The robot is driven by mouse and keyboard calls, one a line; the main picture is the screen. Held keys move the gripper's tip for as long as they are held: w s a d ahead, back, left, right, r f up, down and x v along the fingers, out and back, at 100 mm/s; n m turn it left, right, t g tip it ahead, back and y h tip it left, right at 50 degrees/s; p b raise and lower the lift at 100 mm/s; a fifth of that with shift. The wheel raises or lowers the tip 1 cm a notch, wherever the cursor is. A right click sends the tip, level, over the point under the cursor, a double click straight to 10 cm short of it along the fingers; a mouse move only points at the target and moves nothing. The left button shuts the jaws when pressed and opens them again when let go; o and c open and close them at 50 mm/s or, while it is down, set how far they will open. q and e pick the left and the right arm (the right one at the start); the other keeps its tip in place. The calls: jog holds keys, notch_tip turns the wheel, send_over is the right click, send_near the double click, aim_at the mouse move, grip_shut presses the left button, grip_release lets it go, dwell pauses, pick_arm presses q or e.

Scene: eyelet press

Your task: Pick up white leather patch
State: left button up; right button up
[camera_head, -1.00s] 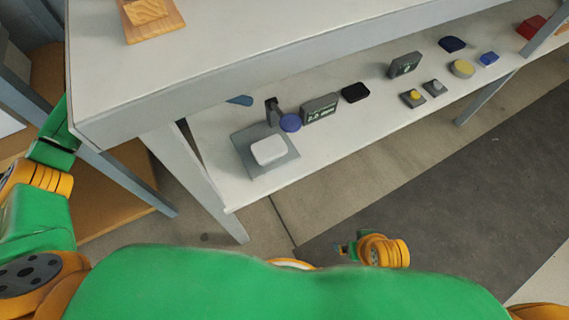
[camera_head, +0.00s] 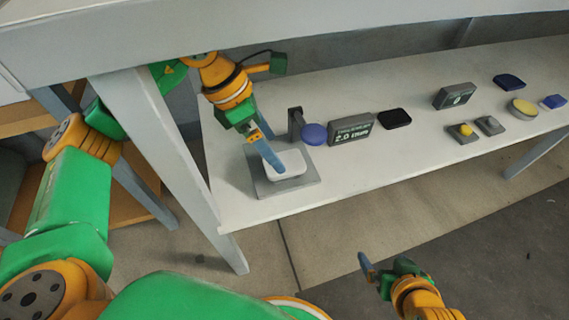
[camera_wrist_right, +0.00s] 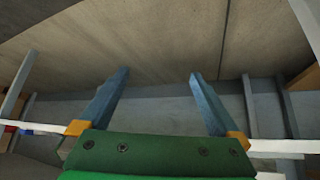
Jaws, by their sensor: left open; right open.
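The white leather patch (camera_head: 294,164) lies on the grey plate of a small stand (camera_head: 302,185) on the lower shelf. My left gripper (camera_head: 278,167) reaches down over the patch, its fingers crossing in front of its left part. It is open; whether a finger touches the patch cannot be told. My right gripper (camera_head: 368,268) is far from the patch, low in front of the shelf. In the right wrist view its fingers (camera_wrist_right: 158,78) are spread wide with nothing between them.
The upper tabletop (camera_head: 60,45) overhangs the shelf (camera_head: 400,165). A blue disc (camera_head: 314,135), a grey 2.0 mm display (camera_head: 351,129) and a black pad (camera_head: 395,119) stand right of the patch. A second display (camera_head: 454,96) and a yellow disc (camera_head: 523,109) are further right.

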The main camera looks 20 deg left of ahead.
aim_at(279, 156)
pick_arm(q)
jog(key=b+x, duration=0.1)
jog(key=x, duration=0.3)
jog(key=shift+r, duration=0.1)
jog(key=c, duration=1.4)
jog(key=shift+c, duration=0.2)
pick_arm(e)
jog(key=w+a+r+t+y, duration=0.1)
jog(key=w+a+r+t, duration=0.1)
jog(key=w+r+t, duration=0.3)
notch_tip(279, 156, up, 2)
jog(key=shift+w+a+r+t, duration=0.1)
jog(key=shift+w+a+t, duration=0.15)
jog(key=shift+w, duration=0.7)
jog(key=shift+d, duration=0.1)
